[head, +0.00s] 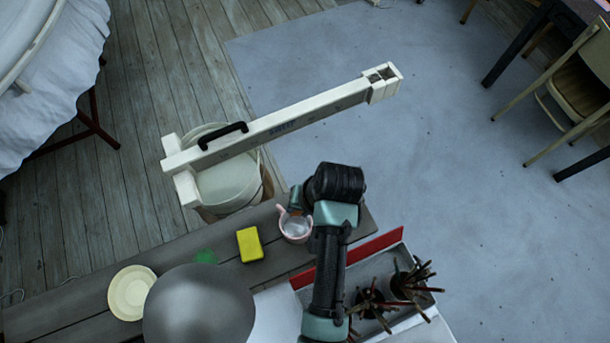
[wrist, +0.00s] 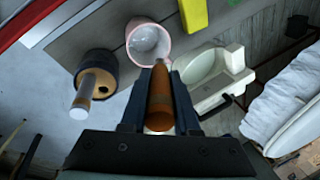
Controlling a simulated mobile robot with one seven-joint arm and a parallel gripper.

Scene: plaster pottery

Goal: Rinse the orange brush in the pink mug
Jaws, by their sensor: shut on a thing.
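The pink mug (head: 295,226) stands on the grey plank table near its far edge. It also shows at the top of the wrist view (wrist: 148,42), pale inside. My gripper (wrist: 159,76) is shut on the orange-brown brush (wrist: 159,103). In the wrist view the brush points toward the mug, and its far end appears at the mug's near rim. I cannot tell whether that end is inside the mug. In the head view my gripper (head: 297,198) is at the mug, and the brush is mostly hidden.
A yellow sponge (head: 250,244) and a cream bowl (head: 131,292) are left of the mug. A dark round holder (wrist: 98,72) with a light handle in it stands close beside the mug. A white bucket (head: 226,187) under a long white beam is beyond. Several brushes (head: 415,280) stand at right.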

